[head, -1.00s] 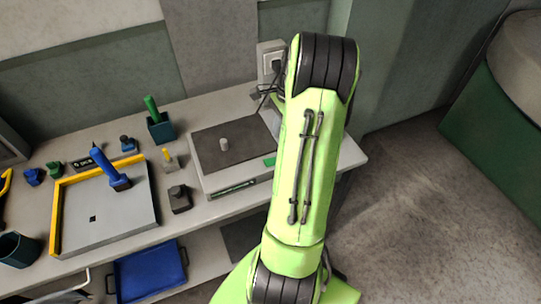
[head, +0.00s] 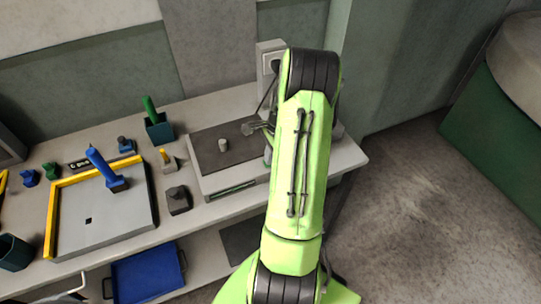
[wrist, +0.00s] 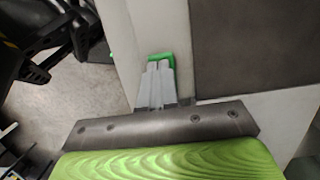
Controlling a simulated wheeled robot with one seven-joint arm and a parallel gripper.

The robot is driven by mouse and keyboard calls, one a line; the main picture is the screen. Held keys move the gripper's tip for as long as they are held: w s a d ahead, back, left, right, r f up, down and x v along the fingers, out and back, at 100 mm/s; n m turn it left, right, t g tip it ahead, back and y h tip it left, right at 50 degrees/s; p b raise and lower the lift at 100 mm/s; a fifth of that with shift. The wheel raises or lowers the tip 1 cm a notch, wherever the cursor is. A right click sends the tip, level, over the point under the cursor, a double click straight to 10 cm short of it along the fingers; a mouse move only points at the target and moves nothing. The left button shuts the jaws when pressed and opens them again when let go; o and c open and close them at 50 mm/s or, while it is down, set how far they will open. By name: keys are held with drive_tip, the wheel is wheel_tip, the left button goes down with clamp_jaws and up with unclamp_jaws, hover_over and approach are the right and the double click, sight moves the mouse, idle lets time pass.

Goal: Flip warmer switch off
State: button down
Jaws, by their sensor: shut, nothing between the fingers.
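The warmer, a pale box with a dark top plate (head: 205,147), sits on the bench in the head view, left of my arm. A small grey cylinder (head: 224,145) stands on its plate. In the wrist view the dark plate (wrist: 250,45) fills the upper right. A small green switch (wrist: 160,57) shows right at the tips of my gripper (wrist: 159,66), on the pale surface beside the plate. The two grey fingers are together, with nothing held. The fingertips overlap the switch; I cannot tell if they touch it.
A wall socket (head: 268,56) with a plug and cable is behind the warmer. Left of it stand a dark stamp-like block (head: 178,199), a teal cup (head: 160,130) and a yellow-edged tray (head: 99,225) with a blue-handled tool (head: 106,170). Open floor lies right of the bench.

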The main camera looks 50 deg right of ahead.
drive_tip(key=shift+w+a+f+g+h+b, duration=0.2)
drive_tip(key=shift+a+f+g+h+b, duration=0.2)
drive_tip(key=shift+f+h+b, duration=0.45)
drive_tip(key=shift+s+a+r+b, duration=0.1)
drive_tip(key=shift+a+r+b, duration=0.1)
drive_tip(key=shift+b, duration=0.15)
drive_tip(key=shift+a+r, duration=0.1)
drive_tip(key=shift+a, duration=0.05)
drive_tip(key=shift+s+d+r+g+p, duration=0.1)
drive_tip(key=shift+s+d+g+p, duration=0.2)
drive_tip(key=shift+s+d, duration=0.35)
drive_tip(key=shift+w+d, duration=0.1)
drive_tip(key=shift+d, duration=0.05)
drive_tip(key=shift+r, duration=0.2)
wheel_tip(320, 180, up, 14)
drive_tip(key=w+p, duration=0.1)
drive_tip(key=p, duration=0.3)
drive_tip(key=shift+a, duration=0.25)
